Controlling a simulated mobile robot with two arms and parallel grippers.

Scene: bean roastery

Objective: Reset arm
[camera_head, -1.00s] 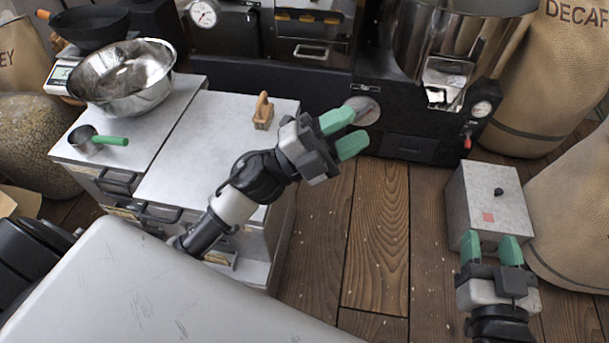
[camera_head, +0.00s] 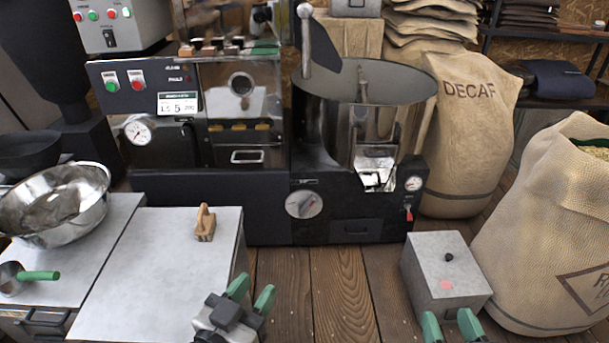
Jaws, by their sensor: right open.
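My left gripper (camera_head: 252,290), with green fingertips, is at the bottom of the head view, in front of the right edge of the grey-topped cabinet (camera_head: 150,270). Its fingers are apart with nothing between them. My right gripper (camera_head: 449,322) is at the bottom edge, just below the small grey box (camera_head: 432,262) in the picture. Its green fingers are spread and empty. Only its fingertips show; the rest of the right arm is out of frame.
A wooden-handled tool (camera_head: 205,224) stands on the cabinet top. A steel bowl (camera_head: 62,208) and a green-handled scoop (camera_head: 30,275) are at left. The black roaster (camera_head: 350,228) stands behind. A burlap sack (camera_head: 540,240) is at right. Bare wooden floor (camera_head: 330,290) lies between the grippers.

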